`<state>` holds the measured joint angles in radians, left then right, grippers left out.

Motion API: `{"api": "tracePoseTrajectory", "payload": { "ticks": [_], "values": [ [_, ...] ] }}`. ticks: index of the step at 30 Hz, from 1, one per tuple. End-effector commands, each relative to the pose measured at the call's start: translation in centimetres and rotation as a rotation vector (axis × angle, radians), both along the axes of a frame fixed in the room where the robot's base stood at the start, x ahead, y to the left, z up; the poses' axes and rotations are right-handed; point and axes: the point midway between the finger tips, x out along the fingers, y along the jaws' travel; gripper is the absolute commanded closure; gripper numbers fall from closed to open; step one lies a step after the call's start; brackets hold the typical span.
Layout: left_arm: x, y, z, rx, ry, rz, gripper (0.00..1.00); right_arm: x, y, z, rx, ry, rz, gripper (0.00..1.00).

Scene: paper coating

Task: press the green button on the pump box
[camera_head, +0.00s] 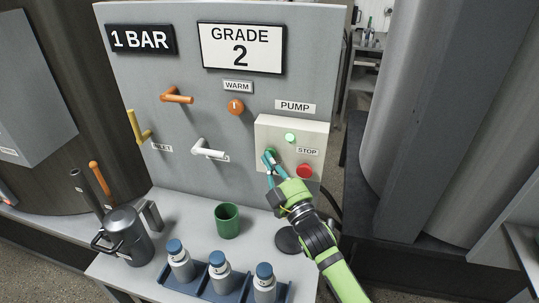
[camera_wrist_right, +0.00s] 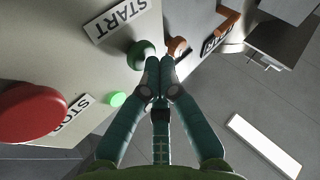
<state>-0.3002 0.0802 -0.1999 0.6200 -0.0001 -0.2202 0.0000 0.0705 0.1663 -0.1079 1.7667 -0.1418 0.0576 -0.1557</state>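The pump box (camera_head: 263,130) is a cream box on the grey panel, under the PUMP label. My right gripper (camera_head: 268,157) is at its left front, fingers shut with nothing between them. In the right wrist view the shut fingertips (camera_wrist_right: 160,66) are right beside the dark green button (camera_wrist_right: 139,52), near the START label (camera_wrist_right: 122,17). I cannot tell whether they touch it. In the head view the gripper largely hides that button. A bright green lamp (camera_head: 290,137) is lit above, and the red stop button (camera_head: 304,171) is at lower right. My left gripper is not in view.
On the panel are a white lever (camera_head: 209,151), an orange lever (camera_head: 177,97) and an orange knob (camera_head: 235,106). Below, the bench holds a green cup (camera_head: 227,220), a metal jug (camera_head: 127,236) and a blue rack (camera_head: 202,281) with white bottles.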

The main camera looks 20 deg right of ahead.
Motion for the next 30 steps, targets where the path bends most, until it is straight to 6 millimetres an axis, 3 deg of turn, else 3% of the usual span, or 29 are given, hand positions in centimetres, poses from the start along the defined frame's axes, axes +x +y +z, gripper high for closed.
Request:
{"api": "tracePoseTrajectory", "payload": {
  "ticks": [20,30],
  "values": [
    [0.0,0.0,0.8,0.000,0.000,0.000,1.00,-1.6,1.0,0.0,0.001,0.000,0.000,1.00],
    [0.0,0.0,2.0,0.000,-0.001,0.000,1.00,-4.3,2.9,0.1,0.002,0.003,0.001,1.00]
  ]
}}
